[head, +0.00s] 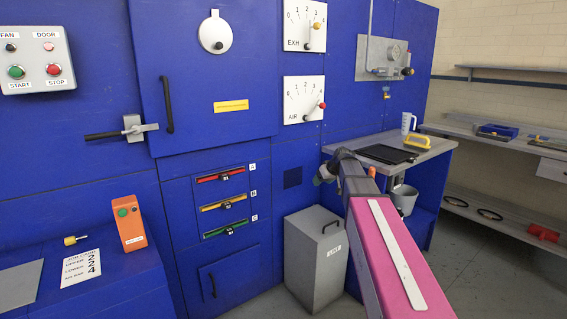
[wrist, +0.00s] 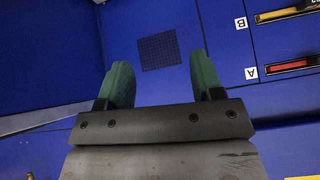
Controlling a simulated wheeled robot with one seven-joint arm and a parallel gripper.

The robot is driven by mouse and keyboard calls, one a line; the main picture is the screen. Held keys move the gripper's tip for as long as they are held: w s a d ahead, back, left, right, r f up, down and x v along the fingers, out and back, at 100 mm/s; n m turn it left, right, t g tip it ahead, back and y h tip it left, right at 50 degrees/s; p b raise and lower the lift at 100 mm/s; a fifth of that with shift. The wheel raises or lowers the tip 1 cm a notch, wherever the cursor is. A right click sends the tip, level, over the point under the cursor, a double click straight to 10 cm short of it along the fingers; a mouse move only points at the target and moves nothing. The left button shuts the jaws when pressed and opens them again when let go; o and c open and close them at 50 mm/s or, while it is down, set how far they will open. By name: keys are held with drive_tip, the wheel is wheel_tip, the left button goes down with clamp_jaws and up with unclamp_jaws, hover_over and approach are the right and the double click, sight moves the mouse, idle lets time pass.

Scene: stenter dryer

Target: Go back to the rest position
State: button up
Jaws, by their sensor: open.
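My gripper (wrist: 162,85) shows in the wrist view with its two green fingers apart and nothing between them. Beyond the fingers is the blue machine panel with a dark square mesh vent (wrist: 159,51). In the head view my pink and grey arm reaches forward from the lower right, its far end bent to the left in front of the blue machine. The gripper's fingertips are hard to make out there. The vent also shows in the head view (head: 292,177), left of the arm's end.
A grey lidded bin (head: 313,262) stands left of my arm. A worktop (head: 440,147) with a black tray (head: 387,154), a white jug (head: 408,124) and a yellow item is behind the arm. Floor is clear at right.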

drive_tip(key=s+d+f+m+g+h, duration=0.1)
drive_tip(key=s+f+m+g+h, duration=0.1)
drive_tip(key=s+f, duration=1)
drive_tip(key=s+d+f+m+g+h, duration=0.1)
drive_tip(key=s+f+m+g+h, duration=0.1)
drive_tip(key=s+f, duration=1.1)
drive_tip(key=s+m+g, duration=0.1)
drive_tip(key=s+g, duration=0.1)
drive_tip(key=s, duration=0.3)
drive_tip(key=shift+s+f+m, duration=0.15)
drive_tip(key=shift+s+m, duration=0.15)
drive_tip(key=shift+s, duration=0.05)
